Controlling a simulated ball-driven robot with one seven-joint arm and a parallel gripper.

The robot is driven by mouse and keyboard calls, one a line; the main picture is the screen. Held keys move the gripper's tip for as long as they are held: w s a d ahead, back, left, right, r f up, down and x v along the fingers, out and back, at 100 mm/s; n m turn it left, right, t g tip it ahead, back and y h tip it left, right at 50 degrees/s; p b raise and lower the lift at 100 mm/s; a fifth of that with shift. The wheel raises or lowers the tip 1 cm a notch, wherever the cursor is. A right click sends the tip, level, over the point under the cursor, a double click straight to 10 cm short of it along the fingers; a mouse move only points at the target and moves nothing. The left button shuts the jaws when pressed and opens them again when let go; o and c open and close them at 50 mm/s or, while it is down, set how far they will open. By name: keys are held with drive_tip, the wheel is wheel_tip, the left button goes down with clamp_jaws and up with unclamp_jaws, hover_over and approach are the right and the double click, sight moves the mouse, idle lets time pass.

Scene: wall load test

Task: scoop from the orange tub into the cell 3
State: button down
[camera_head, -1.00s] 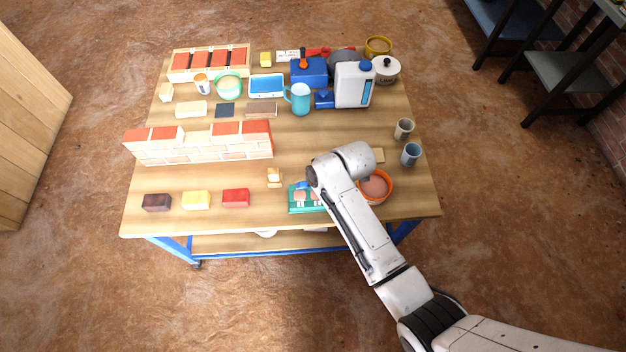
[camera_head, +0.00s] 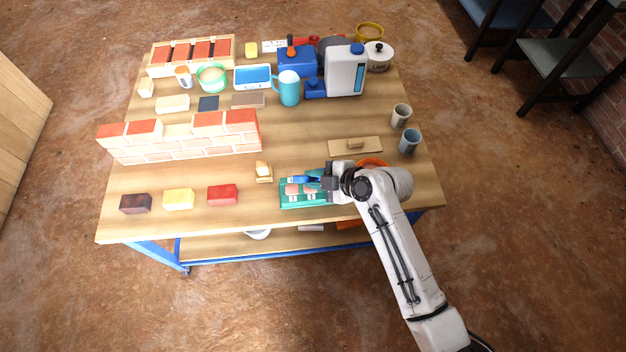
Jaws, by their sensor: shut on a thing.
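The orange tub (camera_head: 373,162) stands at the right front of the table; my arm hides most of it, leaving only part of its rim in view. The teal tray with cells (camera_head: 291,204) lies to its left, with pinkish heaps in some cells. The cell numbers are too small to read surely. My gripper (camera_head: 326,181) is over the tray's right end, shut on a blue scoop (camera_head: 304,179). The scoop points left above the tray's back part. I cannot tell whether it carries a load or touches the tray.
A low brick wall (camera_head: 182,144) stands at the left. Dark, yellow and red blocks (camera_head: 222,194) lie along the front. A small brush-like item (camera_head: 263,172) is left of the tray. A wooden float (camera_head: 355,146) and two cups (camera_head: 409,140) are behind the tub.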

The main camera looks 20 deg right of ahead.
drive_tip(key=shift+s+d+f+t+y+b, duration=0.2)
drive_tip(key=shift+t+y+b, duration=0.2)
drive_tip(key=shift+b, duration=0.55)
drive_tip(key=shift+s+r+t+b, duration=0.1)
drive_tip(key=shift+r+t+b, duration=0.15)
drive_tip(key=shift+b, duration=0.3)
idle(0.4)
drive_tip(key=shift+r+p, duration=1.2)
drive_tip(key=shift+r, duration=0.8)
